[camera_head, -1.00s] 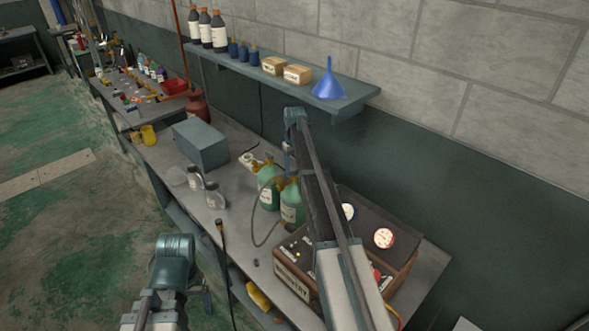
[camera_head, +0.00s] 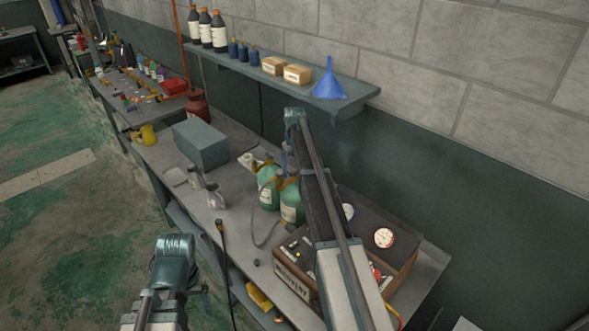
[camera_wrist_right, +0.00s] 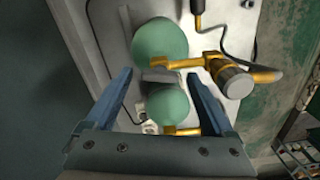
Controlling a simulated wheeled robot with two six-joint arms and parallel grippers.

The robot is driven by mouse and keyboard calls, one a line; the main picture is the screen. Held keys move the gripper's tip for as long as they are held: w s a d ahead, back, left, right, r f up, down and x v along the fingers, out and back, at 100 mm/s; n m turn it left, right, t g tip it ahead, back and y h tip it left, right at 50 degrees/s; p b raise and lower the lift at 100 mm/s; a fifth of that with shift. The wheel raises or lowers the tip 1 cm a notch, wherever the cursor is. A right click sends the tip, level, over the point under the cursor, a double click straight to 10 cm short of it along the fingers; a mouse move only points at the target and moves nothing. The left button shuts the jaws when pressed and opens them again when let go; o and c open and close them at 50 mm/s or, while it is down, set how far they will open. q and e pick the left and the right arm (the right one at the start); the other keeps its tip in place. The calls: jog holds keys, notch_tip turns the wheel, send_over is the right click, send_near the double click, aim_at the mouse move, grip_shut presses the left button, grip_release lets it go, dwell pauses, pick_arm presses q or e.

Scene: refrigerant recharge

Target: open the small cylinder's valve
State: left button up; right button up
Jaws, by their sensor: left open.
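Two green cylinders with yellow valve fittings stand side by side on the bench. In the head view one is the left cylinder (camera_head: 268,190) and the other the right cylinder (camera_head: 291,207), partly behind my right arm. In the right wrist view I look down on a larger green top (camera_wrist_right: 160,40) and a smaller one (camera_wrist_right: 168,106). My right gripper (camera_wrist_right: 160,78) is open above them, its blue fingers apart on either side of a grey piece (camera_wrist_right: 158,75); I see no contact. My left gripper (camera_head: 198,292) is low at the bench's front side, mostly hidden, and open.
A box with gauges (camera_head: 295,285) stands at the bench's near end. A shelf (camera_head: 350,98) with a blue funnel (camera_head: 328,84) hangs above. In the wrist view a yellow fitting (camera_wrist_right: 238,80) lies right of the fingers.

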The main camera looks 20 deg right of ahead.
aim_at(295, 171)
jog(key=shift+r, duration=0.15)
notch_tip(295, 171, up, 14)
jog(key=p, duration=1.3)
jog(key=shift+f+p, duration=0.25)
jog(key=shift+p, duration=0.1)
jog(key=shift+f, duration=0.15)
notch_tip(295, 171, down, 13)
jog(key=b, duration=1.3)
